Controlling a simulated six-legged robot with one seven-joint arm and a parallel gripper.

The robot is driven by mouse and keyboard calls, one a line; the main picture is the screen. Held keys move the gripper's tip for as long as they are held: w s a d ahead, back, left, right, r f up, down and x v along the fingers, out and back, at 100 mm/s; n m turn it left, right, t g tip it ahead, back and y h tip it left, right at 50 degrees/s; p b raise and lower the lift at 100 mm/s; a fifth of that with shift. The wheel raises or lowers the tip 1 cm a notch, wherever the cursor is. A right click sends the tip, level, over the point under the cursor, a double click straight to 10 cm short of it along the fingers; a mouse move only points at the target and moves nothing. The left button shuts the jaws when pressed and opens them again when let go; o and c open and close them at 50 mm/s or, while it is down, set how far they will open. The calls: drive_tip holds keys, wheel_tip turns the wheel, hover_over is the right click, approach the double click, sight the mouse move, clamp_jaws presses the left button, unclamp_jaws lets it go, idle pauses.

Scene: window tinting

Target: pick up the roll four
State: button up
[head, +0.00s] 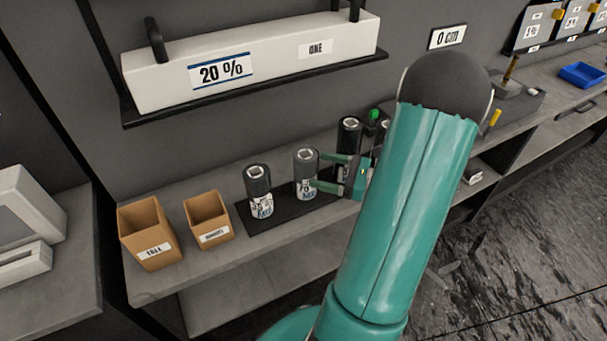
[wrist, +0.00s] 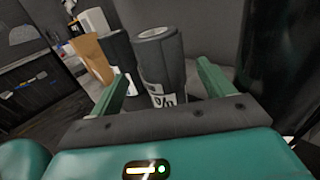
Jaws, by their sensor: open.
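Several dark cylindrical rolls with white labels stand upright at the back of the bench. One roll (head: 304,165) is directly in front of my open gripper (head: 318,170). In the wrist view this roll (wrist: 158,65) stands between the two green fingers of my gripper (wrist: 164,74); I cannot tell whether they touch it. Another roll (head: 258,188) stands to its left, and it also shows behind the left finger in the wrist view (wrist: 120,60). A further roll (head: 349,132) stands behind my gripper, and one more is mostly hidden by my arm. No label clearly reads "four".
The rolls at the left stand on a black mat (head: 242,212). Two brown boxes (head: 150,232) (head: 206,215) stand left of it. A black shelf (head: 130,112) with a long white box (head: 250,62) hangs above. A blue tray (head: 582,75) lies far right.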

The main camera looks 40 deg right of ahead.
sight(298, 163)
drive_tip(key=x, duration=0.7)
drive_tip(key=shift+w+r, duration=0.1)
drive_tip(key=shift+w, duration=0.1)
drive_tip(key=c, duration=1.3)
drive_tip(key=shift+o, duration=0.2)
drive_tip(key=shift+r, duration=0.1)
